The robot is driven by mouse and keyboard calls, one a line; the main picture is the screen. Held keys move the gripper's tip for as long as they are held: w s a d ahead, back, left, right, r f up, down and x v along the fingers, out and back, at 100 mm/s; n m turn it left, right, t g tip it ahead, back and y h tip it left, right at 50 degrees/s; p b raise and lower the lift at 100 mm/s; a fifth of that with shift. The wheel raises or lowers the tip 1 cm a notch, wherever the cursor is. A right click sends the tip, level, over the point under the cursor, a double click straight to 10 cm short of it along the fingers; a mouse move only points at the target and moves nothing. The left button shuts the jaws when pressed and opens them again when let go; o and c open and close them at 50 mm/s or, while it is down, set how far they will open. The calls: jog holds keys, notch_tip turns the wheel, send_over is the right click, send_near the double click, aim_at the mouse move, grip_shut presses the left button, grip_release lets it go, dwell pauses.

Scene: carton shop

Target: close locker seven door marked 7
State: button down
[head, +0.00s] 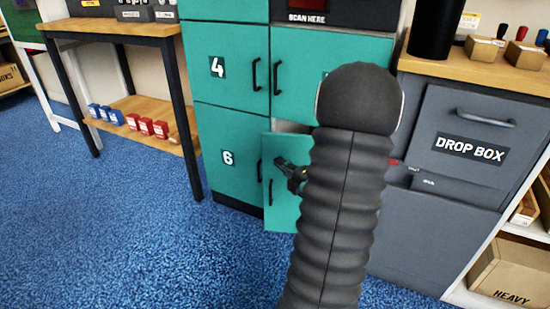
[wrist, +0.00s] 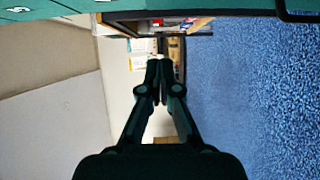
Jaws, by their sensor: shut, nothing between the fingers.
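A teal locker door (head: 284,215) stands ajar at the lower right of the locker block, beside the door marked 6 (head: 228,157). Its dark handle (head: 271,195) shows, but my arm hides much of it and no number is readable. By its place it appears to be door seven. My gripper (head: 281,162) is shut and empty, in front of the door's upper part in the head view; I cannot tell if it touches. The wrist view shows the closed fingers (wrist: 160,66) below a teal panel edge (wrist: 55,8).
The door marked 4 (head: 217,67) is closed. A grey drop box cabinet (head: 436,225) stands right of the lockers. A wooden table (head: 110,27) stands at left. Blue carpet (head: 120,235) is clear in front of the lockers.

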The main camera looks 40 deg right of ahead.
send_near(266, 144)
jog(key=w+a+r, duration=0.2)
jog(key=w+a, duration=0.2)
jog(key=w+d, duration=0.2)
jog(key=w, duration=0.1)
jog(key=shift+f, duration=0.1)
jog(key=shift+w+d, duration=0.4)
jog(key=shift+d, duration=0.1)
